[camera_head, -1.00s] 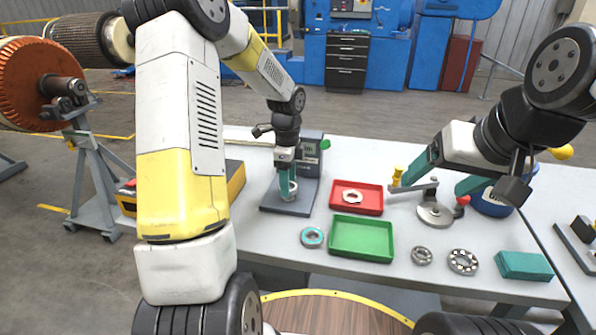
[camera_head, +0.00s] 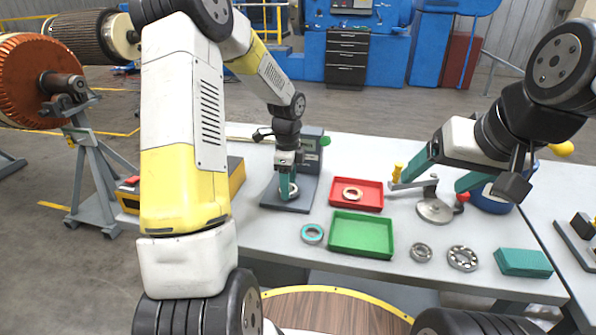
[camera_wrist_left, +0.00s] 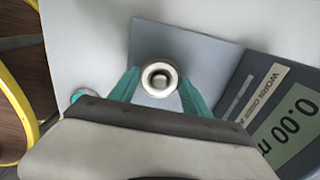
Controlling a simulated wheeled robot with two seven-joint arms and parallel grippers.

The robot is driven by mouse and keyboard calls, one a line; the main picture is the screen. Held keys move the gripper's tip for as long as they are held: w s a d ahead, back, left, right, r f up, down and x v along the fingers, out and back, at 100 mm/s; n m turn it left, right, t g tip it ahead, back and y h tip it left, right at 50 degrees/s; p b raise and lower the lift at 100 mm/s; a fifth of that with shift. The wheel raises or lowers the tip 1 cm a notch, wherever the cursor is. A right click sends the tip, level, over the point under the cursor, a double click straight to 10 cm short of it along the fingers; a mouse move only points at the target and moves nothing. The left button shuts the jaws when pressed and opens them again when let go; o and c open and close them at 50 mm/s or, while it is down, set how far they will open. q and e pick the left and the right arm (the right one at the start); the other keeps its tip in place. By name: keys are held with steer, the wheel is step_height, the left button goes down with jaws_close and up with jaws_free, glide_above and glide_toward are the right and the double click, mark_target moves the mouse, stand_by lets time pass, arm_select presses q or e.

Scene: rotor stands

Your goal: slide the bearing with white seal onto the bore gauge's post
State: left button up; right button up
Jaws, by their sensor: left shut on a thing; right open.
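The bearing with white seal (camera_wrist_left: 148,72) is a pale ring between the two green fingertips of my left gripper (camera_wrist_left: 158,84) in the left wrist view. My left gripper, also in the head view (camera_head: 287,190), is shut on it. The bore gauge's post (camera_wrist_left: 161,81) shows through the ring's hole, roughly centred. I cannot tell how far down the post the ring is. The bore gauge has a grey base plate (camera_head: 301,201) and a display (camera_wrist_left: 290,125) reading 0.00. My right gripper (camera_head: 433,186) is open and empty, above the right part of the bench.
A red tray (camera_head: 371,207) holding a ring and an empty green tray (camera_head: 362,248) stand right of the gauge. A teal-sealed bearing (camera_head: 312,234), two metal bearings (camera_head: 421,252) (camera_head: 463,258) and a teal block (camera_head: 523,263) lie near the front edge. A grey disc fixture (camera_head: 434,211) stands below my right gripper.

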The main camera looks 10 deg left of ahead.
arm_select(q)
steer(key=shift+f, duration=0.15)
steer(key=o, duration=1.8)
steer(key=shift+c, duration=0.2)
steer(key=shift+r, duration=4.5)
steer(key=shift+r, duration=0.1)
